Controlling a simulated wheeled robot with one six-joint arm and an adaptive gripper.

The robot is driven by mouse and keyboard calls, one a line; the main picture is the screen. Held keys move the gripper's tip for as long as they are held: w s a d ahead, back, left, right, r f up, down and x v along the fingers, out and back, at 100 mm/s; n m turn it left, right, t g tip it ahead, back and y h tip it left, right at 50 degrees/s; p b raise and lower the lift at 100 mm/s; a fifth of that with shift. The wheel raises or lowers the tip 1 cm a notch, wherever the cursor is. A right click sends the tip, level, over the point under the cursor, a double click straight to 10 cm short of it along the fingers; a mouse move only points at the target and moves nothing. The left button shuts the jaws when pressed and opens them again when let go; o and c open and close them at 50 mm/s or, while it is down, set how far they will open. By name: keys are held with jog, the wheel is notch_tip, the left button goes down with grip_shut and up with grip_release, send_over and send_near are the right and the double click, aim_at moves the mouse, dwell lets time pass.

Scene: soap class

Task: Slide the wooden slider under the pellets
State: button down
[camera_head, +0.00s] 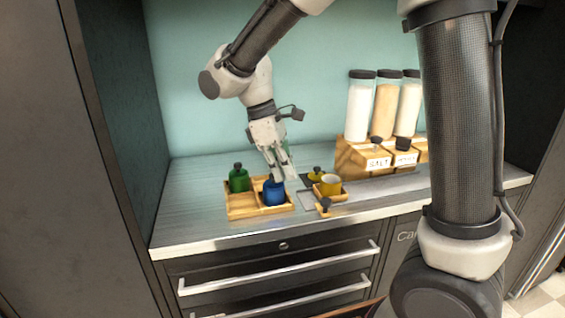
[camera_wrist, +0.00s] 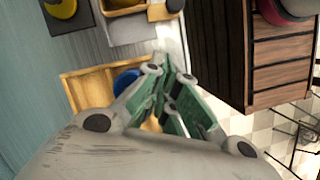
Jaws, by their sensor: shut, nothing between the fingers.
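Part of the slider also shows at the top of the wrist view (camera_wrist: 160,13). Three clear jars with dark lids stand on a wooden base (camera_head: 354,158) at the back right. The middle jar (camera_head: 385,108) holds beige contents, the outer two white. One label reads SALT; I cannot read which holds pellets. My gripper (camera_head: 284,178) is shut and empty, pointing down above the blue jar, left of the slider.
A wooden tray (camera_head: 242,212) holds a green jar (camera_head: 238,180) and a blue jar (camera_head: 274,192) below my gripper. A small yellow jar (camera_head: 316,174) with a black knob stands behind the cup. The counter's left part is clear. Drawers with handles lie below its front edge.

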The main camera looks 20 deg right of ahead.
jog(key=x, duration=0.5)
jog(key=shift+s+d+f, duration=0.1)
jog(key=shift+d+f, duration=0.1)
jog(key=shift+s+d, duration=0.3)
jog(key=shift+d, duration=0.25)
jog(key=shift+s+d, duration=0.25)
jog(key=shift+d, duration=0.3)
jog(key=shift+s+d+f, duration=0.15)
jog(key=shift+s+d, duration=0.1)
jog(key=shift+d, duration=0.25)
